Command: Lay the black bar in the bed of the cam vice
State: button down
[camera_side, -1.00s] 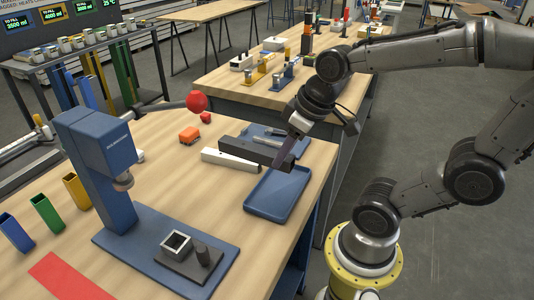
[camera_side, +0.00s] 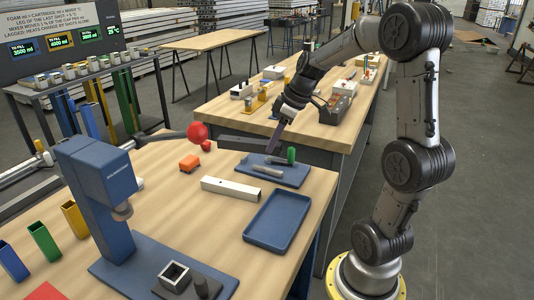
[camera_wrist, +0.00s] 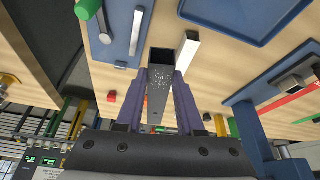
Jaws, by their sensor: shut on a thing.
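The black bar (camera_side: 240,143) is gripped near one end in my gripper (camera_side: 273,143) and held roughly level above the table. In the wrist view the bar (camera_wrist: 161,78) sits between the two purple fingers of my gripper (camera_wrist: 161,85), its far end pointing away from the palm. A blue plate (camera_side: 298,178) with two grey metal bars and an upright green piece (camera_side: 291,155) lies below and to the right of the black bar. It also shows top left in the wrist view (camera_wrist: 104,52). It may be the cam vice; I cannot tell for sure.
A white square bar (camera_side: 230,189) and an empty blue tray (camera_side: 277,220) lie nearer the front. A blue press (camera_side: 98,180) stands at the left.

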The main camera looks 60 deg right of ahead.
jog(key=shift+s+d+f+m+h, duration=0.15)
jog(key=shift+s+d+f+m, duration=0.35)
jog(key=shift+d+f, duration=0.8)
jog(key=shift+s+d+f+m+h, duration=0.25)
jog(key=shift+s+d+f, duration=0.5)
jog(key=shift+f, duration=0.9)
jog(key=shift+s+d+f+m+h, duration=0.1)
jog(key=shift+s+d+f+m, duration=0.3)
jog(key=shift+d+f, duration=1)
jog(key=shift+a+f, duration=0.15)
jog(key=shift+f, duration=1)
grip_release()
jog(key=shift+r, duration=0.15)
notch_tip(320, 180, up, 7)
